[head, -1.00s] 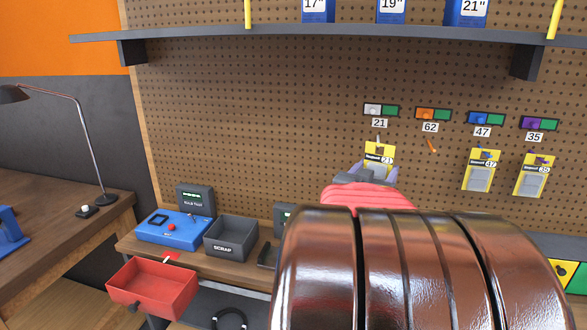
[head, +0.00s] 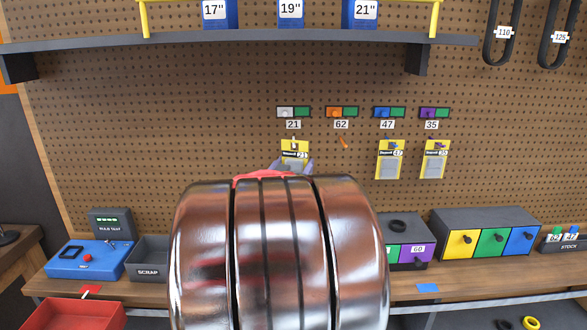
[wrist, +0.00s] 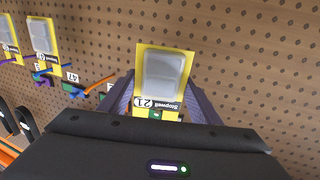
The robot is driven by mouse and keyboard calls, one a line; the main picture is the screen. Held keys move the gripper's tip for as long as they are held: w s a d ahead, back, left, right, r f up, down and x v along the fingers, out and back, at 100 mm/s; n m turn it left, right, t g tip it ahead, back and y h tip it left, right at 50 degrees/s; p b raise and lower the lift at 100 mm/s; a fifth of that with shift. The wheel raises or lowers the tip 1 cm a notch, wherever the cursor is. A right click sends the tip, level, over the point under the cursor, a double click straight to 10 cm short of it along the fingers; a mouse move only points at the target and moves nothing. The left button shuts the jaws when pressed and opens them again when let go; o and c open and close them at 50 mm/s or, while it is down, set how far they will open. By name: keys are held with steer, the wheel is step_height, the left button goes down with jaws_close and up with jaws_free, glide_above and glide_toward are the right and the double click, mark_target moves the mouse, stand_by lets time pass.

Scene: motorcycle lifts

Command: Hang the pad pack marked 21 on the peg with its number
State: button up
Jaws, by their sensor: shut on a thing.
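The yellow pad pack marked 21 (head: 296,155) with a grey pad is upright under the number 21 plate (head: 293,125) in the head view. My gripper (head: 291,167) is shut on it from below, its fingers on either side. In the wrist view the pack (wrist: 164,72) shows upside down between the fingers (wrist: 160,100). A pale peg tip (head: 295,142) shows at the pack's top edge. I cannot tell whether the peg passes through the pack's hole. My arm hides the lower part of the gripper.
The orange peg (head: 344,143) under 62 is bare. Packs marked 47 (head: 389,163) and 35 (head: 434,162) hang to the right. A shelf (head: 240,43) runs above. The bench below carries a scrap bin (head: 148,272) and coloured drawers (head: 490,240).

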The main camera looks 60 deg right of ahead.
steer(key=shift+w+x, duration=0.15)
steer(key=shift+x, duration=0.45)
steer(key=shift+w+x, duration=0.15)
steer(key=shift+x, duration=0.5)
steer(key=shift+w+d+f, duration=0.3)
steer(key=shift+d+f, duration=0.2)
steer(key=shift+f, duration=0.05)
steer(key=o, duration=1.2)
steer(key=shift+a, duration=0.1)
steer(key=v, duration=1.3)
steer(key=shift+a, duration=0.3)
